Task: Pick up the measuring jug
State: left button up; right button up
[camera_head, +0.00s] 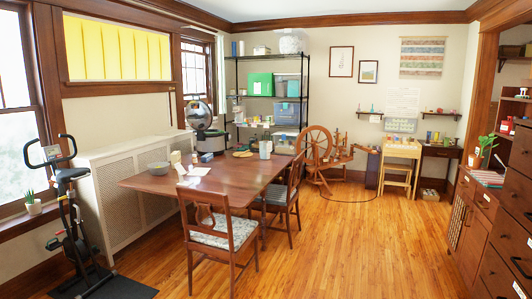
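A grey, upright jug-like container (265,150) stands near the far right edge of the wooden table (235,177). It may be the measuring jug, but it is too small in the view to tell for sure. A grey bowl (158,168) sits at the table's left end. Neither of my grippers is in view.
Two chairs (216,238) stand at the table's near and right sides. Small items and papers lie on the table's left half. An exercise bike (73,205) stands at the left, drawers (472,222) at the right. The wooden floor (350,250) between is clear.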

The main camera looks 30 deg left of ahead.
aim_at(265, 147)
jog(key=i+j+u, duration=0.15)
jog(key=i, duration=1.35)
jog(key=i+l+u, duration=0.15)
jog(key=i, duration=2.45)
jog(key=i+l+u, duration=0.15)
jog(key=i, duration=0.95)
jog(key=i+z, duration=0.1)
jog(key=i, duration=2.15)
jog(key=i+j+u, duration=0.2)
jog(key=i+u, duration=0.2)
jog(key=i, duration=0.15)
jog(key=i+u, duration=0.4)
jog(key=i+l+u, duration=0.1)
jog(key=i+u, duration=0.25)
jog(key=i, duration=0.3)
jog(key=i+l+u, duration=0.25)
jog(key=i+u, duration=0.15)
jog(key=i, duration=0.15)
jog(key=i+j+u, duration=0.1)
jog(key=i+u, duration=0.2)
jog(key=u, duration=0.15)
jog(key=i+u, duration=0.65)
jog(key=u, duration=0.25)
jog(key=i+l+u, duration=0.55)
jog(key=u, duration=0.3)
jog(key=i+l+u, duration=0.7)
jog(key=j+u, duration=0.1)
jog(key=u, duration=0.75)
jog(key=j+u, duration=0.15)
jog(key=u, duration=0.25)
